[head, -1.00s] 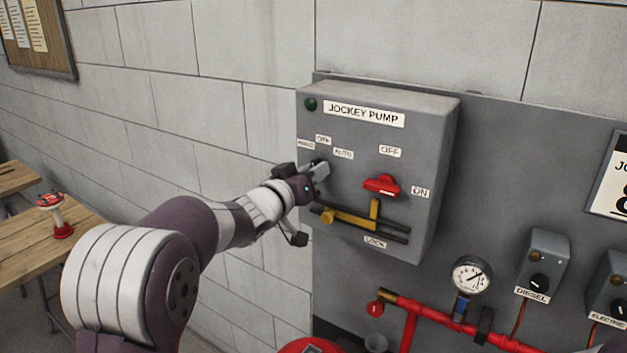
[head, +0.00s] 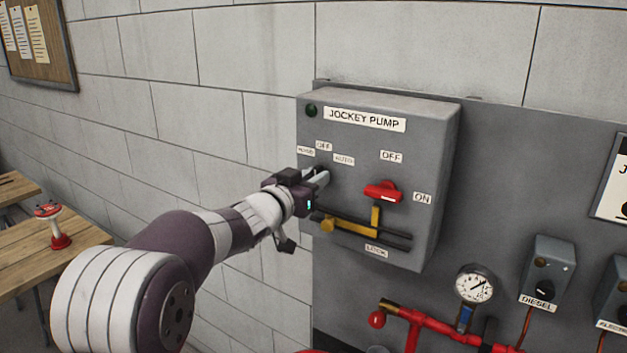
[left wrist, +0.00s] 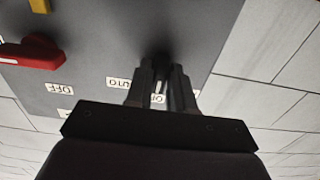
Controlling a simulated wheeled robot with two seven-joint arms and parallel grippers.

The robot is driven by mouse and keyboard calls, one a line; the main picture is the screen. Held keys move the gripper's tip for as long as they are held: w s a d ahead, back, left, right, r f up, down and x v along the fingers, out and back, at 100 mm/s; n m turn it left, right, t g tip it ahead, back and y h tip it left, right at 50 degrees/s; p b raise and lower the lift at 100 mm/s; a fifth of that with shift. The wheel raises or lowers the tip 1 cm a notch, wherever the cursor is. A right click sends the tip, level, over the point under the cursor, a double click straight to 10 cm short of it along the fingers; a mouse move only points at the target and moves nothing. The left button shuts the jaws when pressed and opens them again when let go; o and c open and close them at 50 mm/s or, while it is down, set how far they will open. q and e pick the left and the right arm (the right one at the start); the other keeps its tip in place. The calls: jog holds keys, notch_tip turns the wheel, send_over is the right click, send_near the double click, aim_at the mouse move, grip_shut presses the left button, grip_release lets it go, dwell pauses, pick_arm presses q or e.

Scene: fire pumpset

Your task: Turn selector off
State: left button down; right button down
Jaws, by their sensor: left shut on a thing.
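The grey jockey pump box (head: 428,170) is on the wall panel in the head view. Its selector sits under the HAND, OFF and AUTO labels and is mostly hidden by my left gripper (head: 318,178). In the left wrist view my left gripper (left wrist: 162,82) is shut on the dark selector knob (left wrist: 160,62), between its two fingers. The picture does not show clearly which label the knob points to. A red handle (head: 383,192) with OFF and ON labels is to the right; it also shows in the left wrist view (left wrist: 30,52). My right gripper is not in view.
A yellow lock slider (head: 352,226) on dark rails lies just below the gripper. A pressure gauge (head: 474,284), red piping (head: 440,322) and a diesel switch box (head: 546,268) are lower right. A wooden table (head: 70,240) stands at left.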

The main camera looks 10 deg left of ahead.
pick_arm(q)
jog(key=c, duration=1.1)
grip_release()
jog(key=shift+s, duration=0.1)
jog(key=b+v, duration=0.3)
jog(key=v, duration=0.9)
jog(key=shift+s+a, duration=0.2)
jog(key=shift+s, duration=0.05)
